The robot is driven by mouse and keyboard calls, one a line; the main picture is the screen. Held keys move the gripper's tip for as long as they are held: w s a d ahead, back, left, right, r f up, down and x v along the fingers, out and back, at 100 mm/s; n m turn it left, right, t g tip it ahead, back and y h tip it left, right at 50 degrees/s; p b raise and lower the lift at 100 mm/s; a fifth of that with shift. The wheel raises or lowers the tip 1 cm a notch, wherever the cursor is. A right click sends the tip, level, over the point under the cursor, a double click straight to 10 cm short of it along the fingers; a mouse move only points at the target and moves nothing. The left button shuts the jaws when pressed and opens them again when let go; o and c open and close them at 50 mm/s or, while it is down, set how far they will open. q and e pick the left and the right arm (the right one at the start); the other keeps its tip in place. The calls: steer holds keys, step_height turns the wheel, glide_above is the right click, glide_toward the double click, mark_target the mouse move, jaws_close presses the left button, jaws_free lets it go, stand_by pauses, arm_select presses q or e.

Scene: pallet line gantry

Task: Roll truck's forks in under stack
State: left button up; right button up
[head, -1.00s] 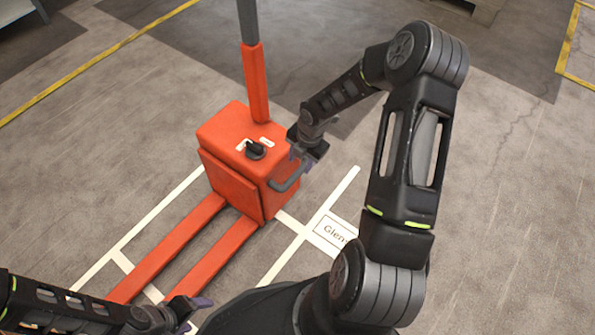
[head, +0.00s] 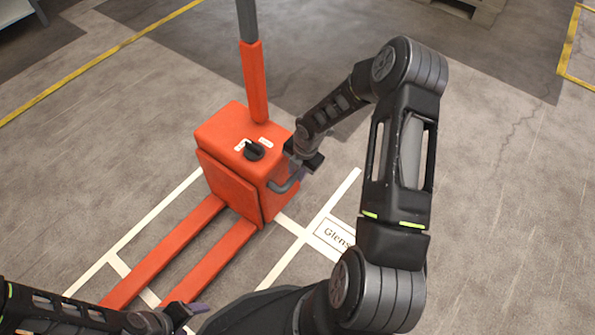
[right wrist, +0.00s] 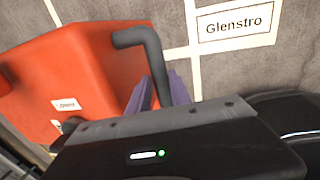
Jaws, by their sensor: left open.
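The orange truck (head: 238,160) stands left of centre in the head view. Its upright mast (head: 253,80) rises at the back, and its two forks (head: 205,262) point toward me. A grey bent side handle (head: 285,186) sticks out from its right side. My right gripper (head: 299,176) is at this handle. In the right wrist view the purple fingers (right wrist: 160,92) lie close on both sides of the handle bar (right wrist: 148,42), with no gap visible. My left gripper (head: 190,318) is open and empty at the bottom edge, near a fork's end. No stack is visible.
White floor lines (head: 150,232) run beside the truck, with a label reading "Glenstro" (right wrist: 237,26). A black knob (head: 254,151) sits on the truck's top. A pallet-like object (head: 470,8) is at the top right. The floor right of my right arm is clear.

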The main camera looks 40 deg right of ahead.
jaws_close()
stand_by(1.0)
